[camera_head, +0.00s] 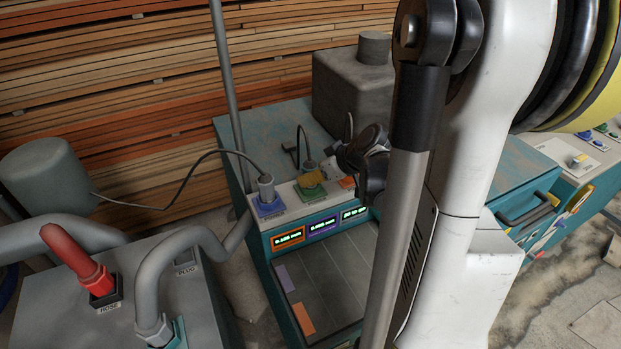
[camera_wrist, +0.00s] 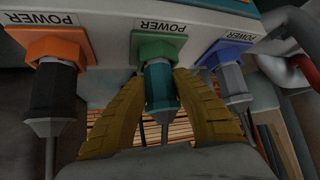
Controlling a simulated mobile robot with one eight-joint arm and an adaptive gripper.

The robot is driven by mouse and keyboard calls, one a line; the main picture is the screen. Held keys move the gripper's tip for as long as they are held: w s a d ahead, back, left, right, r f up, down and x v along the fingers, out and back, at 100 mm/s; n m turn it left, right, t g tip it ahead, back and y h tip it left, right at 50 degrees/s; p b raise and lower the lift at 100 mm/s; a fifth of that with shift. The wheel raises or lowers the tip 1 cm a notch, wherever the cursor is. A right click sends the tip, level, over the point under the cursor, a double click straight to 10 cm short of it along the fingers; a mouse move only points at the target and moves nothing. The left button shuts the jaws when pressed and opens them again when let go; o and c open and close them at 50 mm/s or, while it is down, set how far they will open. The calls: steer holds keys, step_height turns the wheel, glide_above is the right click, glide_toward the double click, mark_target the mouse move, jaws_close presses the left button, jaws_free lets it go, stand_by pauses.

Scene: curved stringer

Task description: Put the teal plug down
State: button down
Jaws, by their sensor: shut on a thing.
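The teal plug (camera_wrist: 160,88) is between the yellow fingers of my gripper (camera_wrist: 161,100) in the wrist view. My gripper is shut on it. The plug's front end meets the green power socket (camera_wrist: 158,46); how deep it sits cannot be told. In the head view my gripper (camera_head: 313,179) is at the green socket (camera_head: 310,193) on the console top, and its fingers largely hide the plug.
A grey plug (camera_wrist: 232,84) stands in the blue socket (camera_wrist: 224,52) on one side. A dark plug (camera_wrist: 54,92) stands in the orange socket (camera_wrist: 56,46) on the other. A red hose plug (camera_head: 90,270) and grey pipes (camera_head: 160,275) are at the left.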

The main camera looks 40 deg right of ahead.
steer(key=shift+f, duration=0.15)
steer(key=c, duration=1.1)
jaws_free()
